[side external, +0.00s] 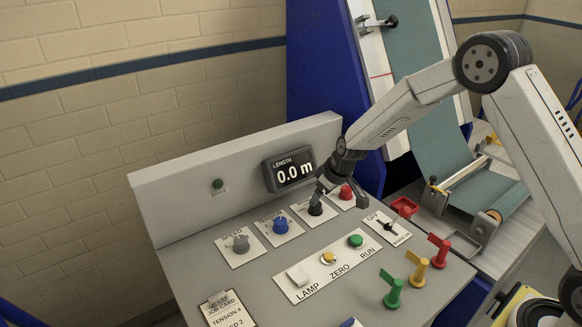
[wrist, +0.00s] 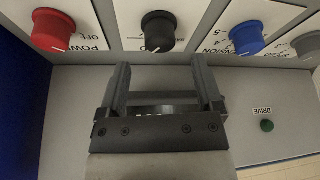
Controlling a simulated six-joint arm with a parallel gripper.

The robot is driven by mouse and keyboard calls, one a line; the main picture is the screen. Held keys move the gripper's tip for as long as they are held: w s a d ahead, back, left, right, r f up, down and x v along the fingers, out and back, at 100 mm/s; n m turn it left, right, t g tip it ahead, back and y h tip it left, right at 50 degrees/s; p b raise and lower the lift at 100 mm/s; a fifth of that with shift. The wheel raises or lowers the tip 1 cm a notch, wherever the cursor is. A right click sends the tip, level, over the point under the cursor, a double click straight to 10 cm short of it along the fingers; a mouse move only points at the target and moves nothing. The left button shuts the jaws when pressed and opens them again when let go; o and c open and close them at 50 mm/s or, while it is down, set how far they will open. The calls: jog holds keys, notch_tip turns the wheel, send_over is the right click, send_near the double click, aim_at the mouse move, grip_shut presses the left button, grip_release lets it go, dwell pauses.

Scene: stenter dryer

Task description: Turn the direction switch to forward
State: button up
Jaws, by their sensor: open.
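A black knob (side external: 315,209) with a white pointer mark sits on a white plate between the blue and red knobs. It is likely the direction switch, but its label cannot be read. In the wrist view the black knob (wrist: 159,30) is centred ahead of my fingers. My gripper (side external: 341,195) is low over the sloped panel, close to the black knob. In the wrist view my gripper (wrist: 160,66) is open, its two fingers spread wider than the knob, with nothing between them. I cannot tell whether a finger touches the knob.
The red power knob (wrist: 54,30) and the blue tension knob (wrist: 246,37) flank the black one closely. A grey speed knob (side external: 240,244), a LENGTH display (side external: 288,169) reading 0.0 m, a lamp-zero-run button plate (side external: 297,285) and a black lever switch (side external: 388,228) share the panel.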

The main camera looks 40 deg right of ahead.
aim_at(315, 208)
jog(key=shift+x, duration=2.15)
grip_shut()
jog(key=shift+m+h, duration=0.6)
jog(key=shift+m, duration=0.9)
grip_release()
jog(key=shift+r, duration=0.1)
